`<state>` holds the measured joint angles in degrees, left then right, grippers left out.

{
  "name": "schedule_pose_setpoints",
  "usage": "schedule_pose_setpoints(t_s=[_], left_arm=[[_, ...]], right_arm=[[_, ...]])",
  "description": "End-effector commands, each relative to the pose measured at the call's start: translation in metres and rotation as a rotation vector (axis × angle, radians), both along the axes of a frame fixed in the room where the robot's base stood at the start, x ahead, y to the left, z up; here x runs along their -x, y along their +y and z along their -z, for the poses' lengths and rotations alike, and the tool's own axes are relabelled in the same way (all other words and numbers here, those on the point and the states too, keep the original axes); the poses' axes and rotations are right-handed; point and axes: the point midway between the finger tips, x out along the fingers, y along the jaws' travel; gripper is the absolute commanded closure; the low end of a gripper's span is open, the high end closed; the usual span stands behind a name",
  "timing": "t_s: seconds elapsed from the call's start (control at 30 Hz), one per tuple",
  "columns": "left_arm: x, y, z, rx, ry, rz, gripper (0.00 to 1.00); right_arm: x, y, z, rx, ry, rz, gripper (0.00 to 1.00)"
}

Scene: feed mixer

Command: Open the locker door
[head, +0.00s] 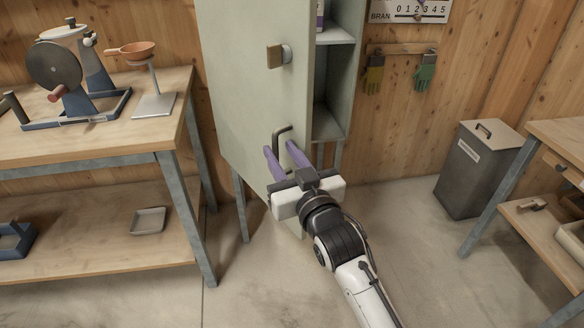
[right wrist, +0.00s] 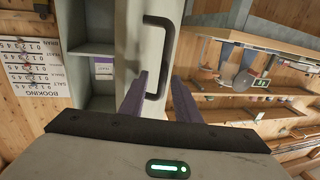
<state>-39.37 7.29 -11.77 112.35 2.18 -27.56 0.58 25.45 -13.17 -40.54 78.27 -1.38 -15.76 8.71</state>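The locker is a pale green cabinet, and its door (head: 240,95) stands partly open. Shelves (head: 330,122) show past the door's right edge. The door carries a dark bar handle (head: 283,132) low near that edge and a brass-coloured latch (head: 276,56) higher up. My right gripper (head: 282,152) has purple fingers set apart at the handle. In the right wrist view the handle (right wrist: 164,60) comes down between the spread fingertips (right wrist: 160,80), with gaps showing beside the bar. Contact cannot be told. My left gripper is out of view.
A workbench (head: 90,145) with a grinder-like machine (head: 75,75) and a small scale (head: 153,104) stands left of the locker. A grey bin (head: 475,170) and another bench (head: 560,135) stand at the right. Gloves (head: 424,74) hang on the wall. Floor in front is clear.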

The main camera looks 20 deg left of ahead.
Motion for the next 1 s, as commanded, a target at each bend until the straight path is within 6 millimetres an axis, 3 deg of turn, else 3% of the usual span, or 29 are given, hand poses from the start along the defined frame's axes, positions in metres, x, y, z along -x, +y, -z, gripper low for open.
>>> schedule_pose_setpoints(t_s=[0.43,0.87,1.0], left_arm=[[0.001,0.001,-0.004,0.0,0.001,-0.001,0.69],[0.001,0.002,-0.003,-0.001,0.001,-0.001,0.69],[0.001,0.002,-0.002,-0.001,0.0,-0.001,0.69]], right_arm=[[0.056,-0.049,0.0,-0.001,-0.001,0.0,0.71],[0.065,-0.058,-0.001,0.0,-0.001,-0.001,0.71],[0.06,-0.063,0.004,-0.008,0.022,0.004,0.91]])
